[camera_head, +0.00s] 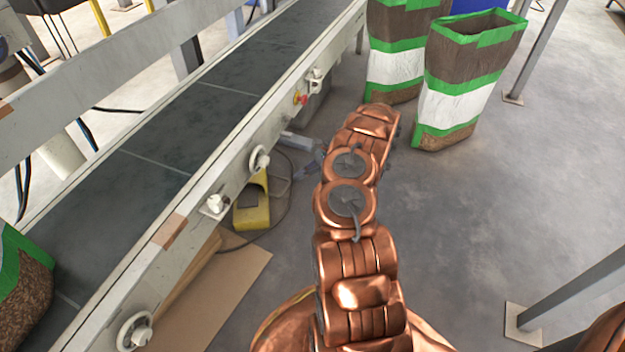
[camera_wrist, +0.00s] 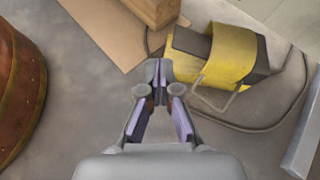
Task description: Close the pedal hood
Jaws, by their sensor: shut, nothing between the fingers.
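The yellow foot pedal (camera_head: 252,205) sits on the floor beside the conveyor in the head view, with its dark inside partly showing. In the wrist view its curved yellow hood (camera_wrist: 232,52) stands over a dark pedal plate (camera_wrist: 192,42), with a thin wire loop (camera_wrist: 222,98) at the near side. I cannot tell exactly how far the hood is raised. My gripper (camera_head: 303,170) is to the right of the pedal in the head view, partly hidden by my arm. In the wrist view my gripper (camera_wrist: 157,74) has its fingertips together, empty, left of the pedal and apart from it.
The conveyor (camera_head: 185,130) runs along the left, its side rail carrying knobs. A dark cable (camera_wrist: 255,130) loops on the floor near the pedal. Cardboard (camera_head: 225,285) and a wooden block (camera_wrist: 150,8) lie close by.

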